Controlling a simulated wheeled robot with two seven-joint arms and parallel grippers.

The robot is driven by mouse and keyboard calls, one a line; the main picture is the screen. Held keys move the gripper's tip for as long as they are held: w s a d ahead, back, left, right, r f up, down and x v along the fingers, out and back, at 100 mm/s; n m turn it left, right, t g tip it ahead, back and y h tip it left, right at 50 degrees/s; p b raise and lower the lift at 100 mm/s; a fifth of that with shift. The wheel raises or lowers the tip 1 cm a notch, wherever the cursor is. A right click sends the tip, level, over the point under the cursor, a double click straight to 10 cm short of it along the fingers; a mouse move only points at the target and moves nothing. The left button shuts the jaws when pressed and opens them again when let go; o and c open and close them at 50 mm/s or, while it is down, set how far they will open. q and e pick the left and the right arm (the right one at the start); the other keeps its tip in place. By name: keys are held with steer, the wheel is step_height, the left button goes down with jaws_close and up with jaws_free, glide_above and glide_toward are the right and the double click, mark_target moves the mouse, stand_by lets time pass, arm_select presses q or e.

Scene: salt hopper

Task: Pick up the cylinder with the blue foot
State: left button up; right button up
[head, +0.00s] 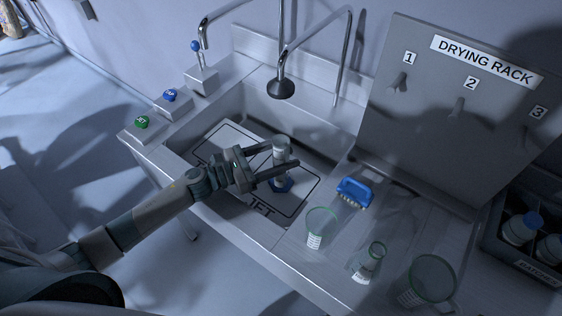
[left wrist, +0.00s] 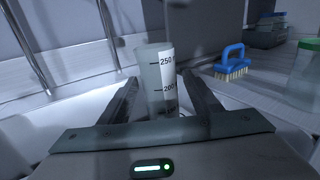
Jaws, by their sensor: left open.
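The cylinder with the blue foot (head: 281,151) stands upright in the sink, on the marked mat (head: 229,135). Its blue foot (head: 284,186) shows beneath my left gripper. My left gripper (head: 284,157) is open, with one finger on each side of the cylinder. In the left wrist view the cylinder (left wrist: 155,75), with 250 and 200 marks, stands between the two fingers (left wrist: 160,100). I cannot tell whether either finger touches it. My right gripper is in neither view.
A blue brush (head: 354,192), a beaker (head: 319,229), a flask (head: 368,263) and a larger beaker (head: 428,281) stand on the counter right of the sink. The drying rack (head: 440,120) rises behind. A faucet head (head: 281,88) hangs over the sink.

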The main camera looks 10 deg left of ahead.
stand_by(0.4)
arm_select(q)
steer(key=c, duration=1.2)
steer(key=shift+r, duration=0.1)
